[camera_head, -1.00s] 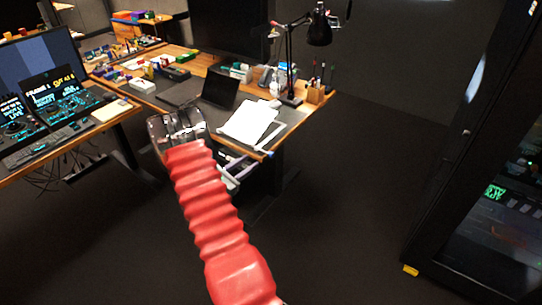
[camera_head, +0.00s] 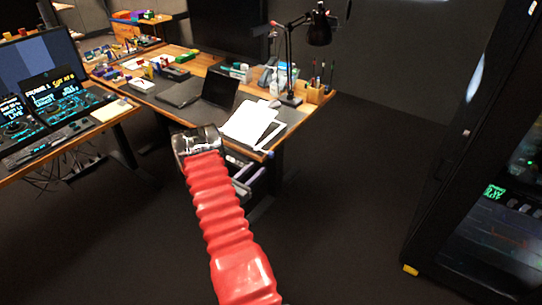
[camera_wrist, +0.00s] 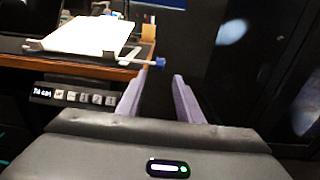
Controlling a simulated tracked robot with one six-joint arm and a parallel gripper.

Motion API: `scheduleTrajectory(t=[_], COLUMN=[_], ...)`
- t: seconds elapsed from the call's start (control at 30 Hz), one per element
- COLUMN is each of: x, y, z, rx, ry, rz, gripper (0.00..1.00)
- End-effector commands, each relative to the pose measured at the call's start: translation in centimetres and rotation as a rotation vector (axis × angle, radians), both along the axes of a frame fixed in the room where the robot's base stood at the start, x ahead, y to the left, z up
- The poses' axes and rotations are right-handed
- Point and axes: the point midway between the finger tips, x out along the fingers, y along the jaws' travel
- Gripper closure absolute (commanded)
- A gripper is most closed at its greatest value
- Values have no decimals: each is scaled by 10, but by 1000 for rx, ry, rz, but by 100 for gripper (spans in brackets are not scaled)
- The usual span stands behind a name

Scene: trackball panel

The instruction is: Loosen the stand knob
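The stand knob is a small blue knob (camera_wrist: 160,62) at the right end of a thin rod on the paper stand (camera_wrist: 130,54). In the head view the knob (camera_head: 269,154) sits at the desk's front corner, beside the stand with its white sheets (camera_head: 250,122). My gripper (camera_wrist: 161,76) is open, with two purple-grey fingers apart and nothing between them. In the wrist view the knob appears just beyond the fingertips, roughly between them in the picture. I see no contact; the exact gap is hard to judge.
The wooden desk edge (camera_wrist: 110,68) runs just left of the fingers. A small panel with lit keys (camera_wrist: 72,96) is below that edge. A pen holder (camera_head: 316,94) and a black lamp (camera_head: 289,65) stand behind the stand.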

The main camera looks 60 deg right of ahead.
Motion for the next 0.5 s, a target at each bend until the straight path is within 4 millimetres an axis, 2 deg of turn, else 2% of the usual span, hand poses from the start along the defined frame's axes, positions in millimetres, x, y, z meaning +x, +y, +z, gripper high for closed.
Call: scheduleTrajectory(t=[0.5], x=[-13], y=[-77], z=[0], rx=[-1], ry=[-2], rz=[-1], gripper=[67])
